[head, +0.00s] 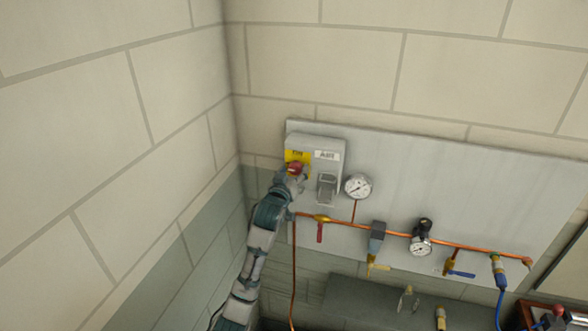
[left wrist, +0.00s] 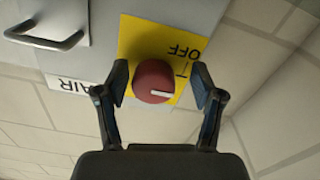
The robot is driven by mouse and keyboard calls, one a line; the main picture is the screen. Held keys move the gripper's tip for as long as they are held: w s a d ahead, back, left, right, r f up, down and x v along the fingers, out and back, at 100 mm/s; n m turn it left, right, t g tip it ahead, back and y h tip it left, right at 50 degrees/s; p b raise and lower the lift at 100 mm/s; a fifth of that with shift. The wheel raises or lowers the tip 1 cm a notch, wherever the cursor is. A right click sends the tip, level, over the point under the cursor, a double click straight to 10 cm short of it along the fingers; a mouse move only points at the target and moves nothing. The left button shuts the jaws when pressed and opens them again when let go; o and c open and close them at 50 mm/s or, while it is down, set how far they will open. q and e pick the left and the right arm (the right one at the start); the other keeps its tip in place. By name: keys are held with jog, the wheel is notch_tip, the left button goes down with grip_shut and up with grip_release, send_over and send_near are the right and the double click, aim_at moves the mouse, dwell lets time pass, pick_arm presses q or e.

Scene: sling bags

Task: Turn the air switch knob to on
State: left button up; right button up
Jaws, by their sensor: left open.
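The red round knob (left wrist: 153,80) sits on a yellow plate (left wrist: 135,38) on the grey switch box (head: 334,148). In the left wrist view the plate reads OFF, upside down, with a short dark line by it. A white mark on the knob's face points right in that view, not at the OFF line. My left gripper (left wrist: 160,76) is open, one finger on each side of the knob, with a visible gap on both sides. In the head view my left gripper (head: 293,174) is at the knob and partly covers it. My right gripper is not seen.
A label reading AIR (head: 327,155) and a metal handle (head: 326,187) are on the box beside the plate. Right of it are a gauge (head: 358,187), a copper pipe (head: 345,224) and several valves on a grey panel (head: 480,190). A wall corner stands close on the left.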

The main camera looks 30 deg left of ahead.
pick_arm(q)
jog(key=shift+w+a, duration=0.1)
jog(key=shift+a, duration=0.05)
jog(key=shift+d, duration=0.4)
jog(key=shift+c, duration=1.2)
jog(key=shift+d+r, duration=0.1)
jog(key=shift+d, duration=0.05)
jog(key=c, duration=0.9)
